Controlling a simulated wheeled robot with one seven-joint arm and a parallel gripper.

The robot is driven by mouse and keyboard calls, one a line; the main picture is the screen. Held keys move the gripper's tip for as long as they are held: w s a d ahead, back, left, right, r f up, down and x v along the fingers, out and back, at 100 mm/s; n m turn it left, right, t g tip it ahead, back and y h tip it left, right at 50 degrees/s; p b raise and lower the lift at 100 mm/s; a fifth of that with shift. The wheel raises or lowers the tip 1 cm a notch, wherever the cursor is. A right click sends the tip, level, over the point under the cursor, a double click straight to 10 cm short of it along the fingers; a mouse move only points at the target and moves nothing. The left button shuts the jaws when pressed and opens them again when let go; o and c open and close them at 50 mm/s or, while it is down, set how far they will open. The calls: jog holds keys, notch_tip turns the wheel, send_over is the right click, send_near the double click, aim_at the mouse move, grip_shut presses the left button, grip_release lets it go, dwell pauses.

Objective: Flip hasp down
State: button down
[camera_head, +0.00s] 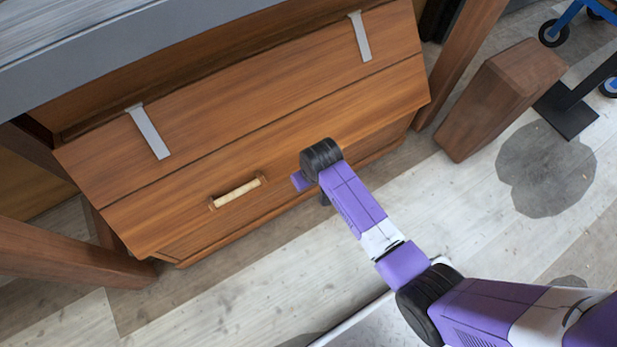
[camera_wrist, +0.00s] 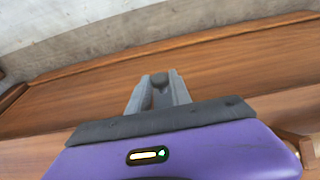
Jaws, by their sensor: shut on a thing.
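The wooden chest (camera_head: 250,130) has a closed lid with two pale metal straps and a handle on its front. In the head view my wrist is in front of the chest's front, right of the handle, and hides my fingertips and the hasp's place. In the wrist view my gripper (camera_wrist: 160,92) has its two grey fingers close together against the wood. A small dark grey piece, which looks like the hasp (camera_wrist: 160,82), is between the fingertips. Most of it is hidden, so its angle cannot be told.
A pale bar handle (camera_head: 238,192) is on the chest's front, left of my wrist. A wooden block (camera_head: 502,98) stands on the floor to the right, near a dark stain. A grey surface (camera_head: 120,45) overhangs the chest at the upper left. The floor in front is mostly clear.

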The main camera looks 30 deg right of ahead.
jog(key=shift+w+f+t, duration=0.1)
jog(key=shift+t, duration=0.4)
jog(key=c, duration=1.2)
grip_release()
jog(key=p+v, duration=0.4)
jog(key=v, duration=0.3)
jog(key=shift+r, duration=0.4)
